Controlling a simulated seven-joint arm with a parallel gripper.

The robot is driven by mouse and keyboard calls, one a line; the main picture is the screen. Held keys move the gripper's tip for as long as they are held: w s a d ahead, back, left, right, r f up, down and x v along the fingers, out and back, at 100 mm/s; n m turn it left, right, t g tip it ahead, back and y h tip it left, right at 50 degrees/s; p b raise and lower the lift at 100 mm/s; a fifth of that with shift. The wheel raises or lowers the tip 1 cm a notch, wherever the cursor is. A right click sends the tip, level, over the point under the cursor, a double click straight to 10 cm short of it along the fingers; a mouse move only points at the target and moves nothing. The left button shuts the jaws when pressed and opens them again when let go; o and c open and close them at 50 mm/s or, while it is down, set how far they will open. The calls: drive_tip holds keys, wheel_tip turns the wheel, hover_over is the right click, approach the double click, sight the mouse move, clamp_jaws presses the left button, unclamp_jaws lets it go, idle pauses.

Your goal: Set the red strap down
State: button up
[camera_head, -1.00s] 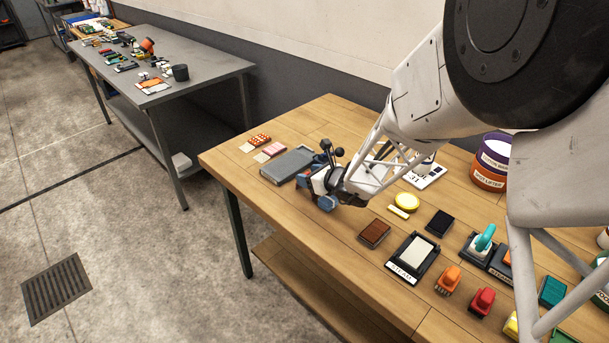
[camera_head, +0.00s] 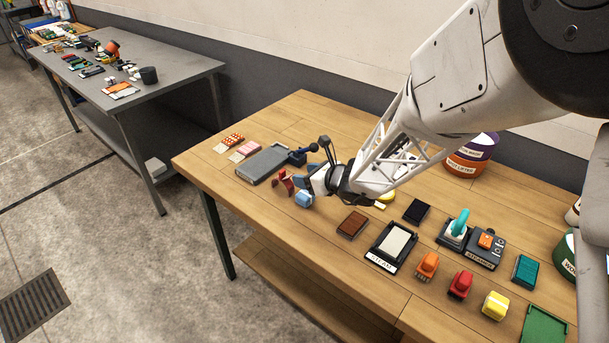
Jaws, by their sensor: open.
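A small red piece (camera_head: 286,181), which looks like the red strap, is at the tip of my gripper, just left of the fingers, near the table's left front edge. My gripper (camera_head: 301,190) is open, with its blue fingers low over the wooden table. The red piece seems free of the fingers, but I cannot tell whether they touch. Its underside and part of its far side are hard to make out.
A grey flat tray (camera_head: 262,165) lies behind the red piece, with a dark blue part (camera_head: 298,157) at its right. A brown block (camera_head: 352,225) and a black-framed pad (camera_head: 392,246) are to the right. Bare wood (camera_head: 245,195) lies at the left front.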

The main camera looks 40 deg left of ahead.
idle(0.8)
drive_tip(key=s+d+r+n+h, duration=0.1)
drive_tip(key=d+r+n, duration=0.3)
drive_tip(key=d, duration=0.6)
drive_tip(key=d+r+n+h, duration=0.25)
drive_tip(key=d+r, duration=0.35)
drive_tip(key=d, duration=0.4)
drive_tip(key=s+d+r+n+h, duration=0.1)
drive_tip(key=d+r+n, duration=0.35)
drive_tip(key=d, duration=0.45)
drive_tip(key=s+d+r+n+t+h, duration=0.1)
drive_tip(key=s+d, duration=0.4)
drive_tip(key=d, duration=0.6)
drive_tip(key=s+d+r+n+h, duration=0.1)
drive_tip(key=s+d+n+h, duration=0.2)
drive_tip(key=d, duration=0.8)
drive_tip(key=s+d+r+n+t+h, duration=0.1)
drive_tip(key=s+d+r+n+h, duration=0.1)
drive_tip(key=s+d+h, duration=0.3)
drive_tip(key=s+d, duration=0.3)
drive_tip(key=d, duration=0.4)
drive_tip(key=shift+n+t, duration=0.3)
drive_tip(key=shift+n, duration=0.1)
